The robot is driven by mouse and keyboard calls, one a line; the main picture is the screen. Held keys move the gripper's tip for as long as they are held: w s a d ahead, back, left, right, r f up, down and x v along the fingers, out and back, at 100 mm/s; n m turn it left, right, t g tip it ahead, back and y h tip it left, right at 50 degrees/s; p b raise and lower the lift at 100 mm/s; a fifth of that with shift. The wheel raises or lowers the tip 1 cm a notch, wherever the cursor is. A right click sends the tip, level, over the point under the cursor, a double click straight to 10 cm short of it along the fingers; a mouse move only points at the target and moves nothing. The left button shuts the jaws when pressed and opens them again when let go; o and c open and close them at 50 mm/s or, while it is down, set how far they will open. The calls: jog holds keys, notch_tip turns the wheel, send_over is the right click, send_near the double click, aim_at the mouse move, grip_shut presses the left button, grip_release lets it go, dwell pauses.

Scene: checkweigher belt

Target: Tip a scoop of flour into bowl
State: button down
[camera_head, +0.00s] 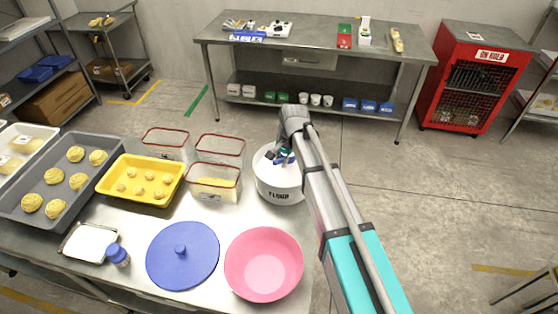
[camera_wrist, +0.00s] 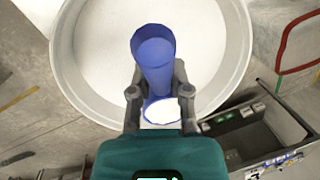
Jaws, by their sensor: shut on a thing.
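The white flour tub (camera_head: 278,192), labelled FLOUR, stands open at the table's right edge. White flour (camera_wrist: 105,45) fills the tub's round opening in the wrist view. My gripper (camera_head: 283,156) is over the tub; in the wrist view my gripper (camera_wrist: 159,97) is shut on a blue scoop (camera_wrist: 156,62). A white, flour-like patch shows within a blue rim near the fingers; how full the scoop is I cannot tell. The pink bowl (camera_head: 263,268) stands at the front right of the table, in front of the tub, and looks empty.
A blue lid (camera_head: 182,258) lies left of the pink bowl. Red-rimmed clear containers (camera_head: 214,187) stand left of the tub, beside a yellow tray (camera_head: 140,190) and a grey tray (camera_head: 25,212) of dough pieces.

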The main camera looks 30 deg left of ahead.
jog(key=shift+r+p, duration=2.15)
jog(key=shift+r, duration=0.2)
jog(key=shift+w, duration=0.1)
